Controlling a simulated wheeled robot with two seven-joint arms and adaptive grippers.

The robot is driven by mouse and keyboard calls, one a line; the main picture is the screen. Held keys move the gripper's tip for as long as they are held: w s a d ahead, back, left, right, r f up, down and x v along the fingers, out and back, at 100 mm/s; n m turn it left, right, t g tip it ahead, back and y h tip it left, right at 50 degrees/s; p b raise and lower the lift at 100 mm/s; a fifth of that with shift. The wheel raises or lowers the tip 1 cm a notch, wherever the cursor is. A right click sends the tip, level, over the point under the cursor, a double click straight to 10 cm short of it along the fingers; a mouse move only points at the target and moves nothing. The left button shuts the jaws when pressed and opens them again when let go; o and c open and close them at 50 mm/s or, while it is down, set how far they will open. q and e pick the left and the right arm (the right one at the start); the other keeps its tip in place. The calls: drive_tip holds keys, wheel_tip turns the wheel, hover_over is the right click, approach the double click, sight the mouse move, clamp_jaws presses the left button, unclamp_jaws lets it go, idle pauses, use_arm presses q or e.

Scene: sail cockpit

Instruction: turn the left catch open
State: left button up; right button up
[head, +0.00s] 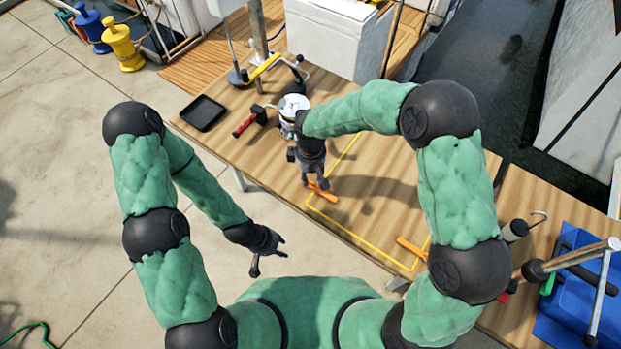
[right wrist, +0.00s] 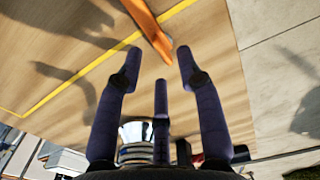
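The left catch (head: 324,193) is an orange lever on the wooden table, at the near left corner of a yellow outline. It also shows in the right wrist view (right wrist: 148,28), at the top middle. My right gripper (head: 316,182) hangs over it, pointing down. In the right wrist view its fingers (right wrist: 159,62) are spread apart, with the catch's tip between the two outer fingertips. I cannot tell whether they touch it. A second orange catch (head: 411,247) lies to the right. My left gripper (head: 270,256) is open and empty, off the table's near edge.
The wooden table (head: 262,165) carries a black tray (head: 203,113), a red-handled tool (head: 244,124) and a silver winch (head: 292,104) near my right forearm. A blue crate (head: 568,290) and metal-handled tools (head: 575,262) are at the right.

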drive_tip(key=shift+f, duration=1.3)
drive_tip(key=shift+c, duration=0.3)
clamp_jaws()
drive_tip(key=shift+a, duration=0.1)
